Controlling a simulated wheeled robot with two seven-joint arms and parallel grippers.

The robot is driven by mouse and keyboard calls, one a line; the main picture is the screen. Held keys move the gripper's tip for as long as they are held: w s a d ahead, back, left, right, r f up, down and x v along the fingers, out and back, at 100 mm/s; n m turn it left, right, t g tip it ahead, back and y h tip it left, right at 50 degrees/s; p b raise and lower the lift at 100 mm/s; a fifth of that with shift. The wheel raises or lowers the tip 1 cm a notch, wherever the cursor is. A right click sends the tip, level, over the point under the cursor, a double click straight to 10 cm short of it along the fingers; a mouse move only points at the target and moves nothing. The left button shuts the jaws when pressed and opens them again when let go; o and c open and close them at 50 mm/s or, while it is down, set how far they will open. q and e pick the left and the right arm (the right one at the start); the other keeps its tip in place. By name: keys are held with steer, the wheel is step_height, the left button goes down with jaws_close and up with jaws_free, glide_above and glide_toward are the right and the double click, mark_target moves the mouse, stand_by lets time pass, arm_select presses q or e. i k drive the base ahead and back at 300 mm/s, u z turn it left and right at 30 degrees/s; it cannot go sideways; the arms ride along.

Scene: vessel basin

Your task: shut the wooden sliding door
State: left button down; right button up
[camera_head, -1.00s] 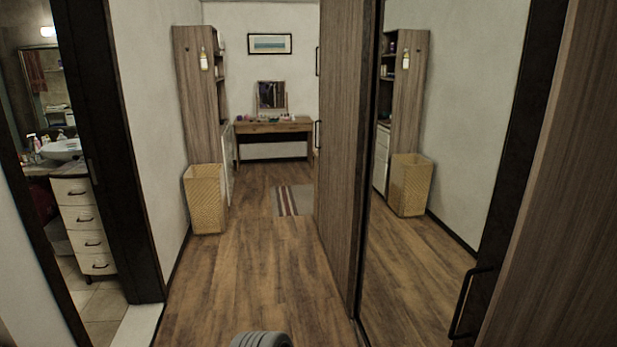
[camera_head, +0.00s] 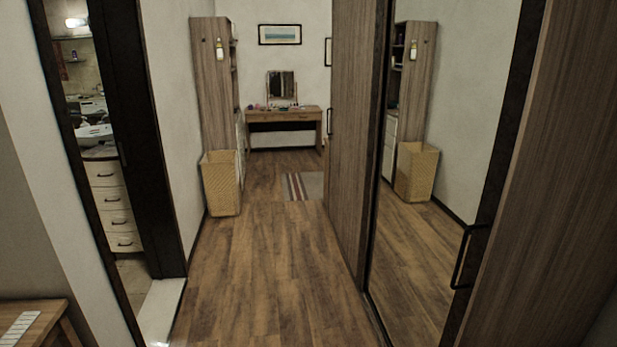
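A wood-grain door panel (camera_head: 352,130) stands upright on the right side of the corridor, with a dark handle (camera_head: 330,122) on its far edge. Beside it is a tall mirror panel (camera_head: 440,180) in a dark frame, with a black bar handle (camera_head: 469,256) low on the near side. A further wood panel (camera_head: 550,200) fills the right edge. On the left a dark door frame (camera_head: 150,140) borders an open doorway to a bathroom. I cannot tell which panel is the task's sliding door. Neither of my grippers is in view.
The wooden floor (camera_head: 270,265) is clear down the corridor. A wicker basket (camera_head: 221,184) stands by a tall shelf (camera_head: 212,85) on the left. A desk (camera_head: 283,117) and striped rug (camera_head: 303,186) are at the far end. A small wooden table (camera_head: 50,325) is at bottom left.

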mark_target(360, 26)
steer(key=u, duration=0.45)
steer(key=i, duration=1.95)
steer(key=z, duration=0.3)
steer(key=i, duration=1.5)
steer(key=z, duration=1.2)
